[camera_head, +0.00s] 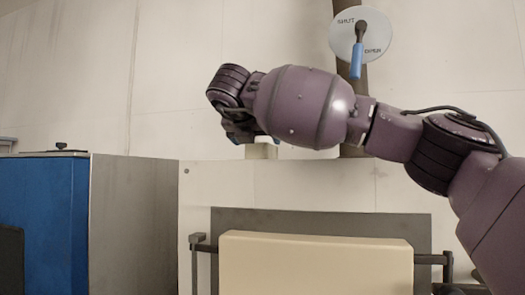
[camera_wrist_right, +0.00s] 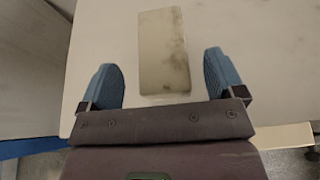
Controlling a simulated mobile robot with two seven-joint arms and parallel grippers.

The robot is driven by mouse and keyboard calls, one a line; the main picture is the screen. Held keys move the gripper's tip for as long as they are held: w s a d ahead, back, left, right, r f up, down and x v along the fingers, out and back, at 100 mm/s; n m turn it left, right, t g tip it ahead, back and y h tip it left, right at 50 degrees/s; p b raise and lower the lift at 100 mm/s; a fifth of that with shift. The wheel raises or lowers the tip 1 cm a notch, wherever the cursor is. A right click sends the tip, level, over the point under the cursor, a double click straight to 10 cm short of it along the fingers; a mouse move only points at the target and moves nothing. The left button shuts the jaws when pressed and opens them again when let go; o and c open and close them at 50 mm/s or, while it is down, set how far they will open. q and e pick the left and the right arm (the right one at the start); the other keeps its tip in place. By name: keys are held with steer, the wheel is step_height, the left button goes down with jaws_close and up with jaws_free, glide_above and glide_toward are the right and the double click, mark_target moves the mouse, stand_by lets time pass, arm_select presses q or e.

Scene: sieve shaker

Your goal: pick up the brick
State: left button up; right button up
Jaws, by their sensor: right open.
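The brick (camera_wrist_right: 163,50) is a pale, smudged rectangular block lying on a white surface (camera_wrist_right: 250,60) in the right wrist view. My right gripper (camera_wrist_right: 161,80) is open, with one blue finger on each side of the brick's near end. The brick lies mostly ahead of the fingers, with visible gaps on both sides. In the head view the brick (camera_head: 262,151) shows as a small pale block just under my right gripper (camera_head: 243,134), whose fingers are largely hidden by my wrist. My left gripper is in neither view.
A blue and grey cabinet (camera_head: 130,220) stands at the left. A cream padded panel (camera_head: 315,262) is low in front. A round white sign with a blue handle (camera_head: 357,60) is on a dark post behind my arm. The white surface is clear around the brick.

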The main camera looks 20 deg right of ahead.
steer(key=shift+x, duration=1.2)
steer(key=shift+w+d+f, duration=0.1)
steer(key=shift+w+d, duration=0.25)
steer(key=shift+w, duration=0.05)
steer(key=c, duration=1.2)
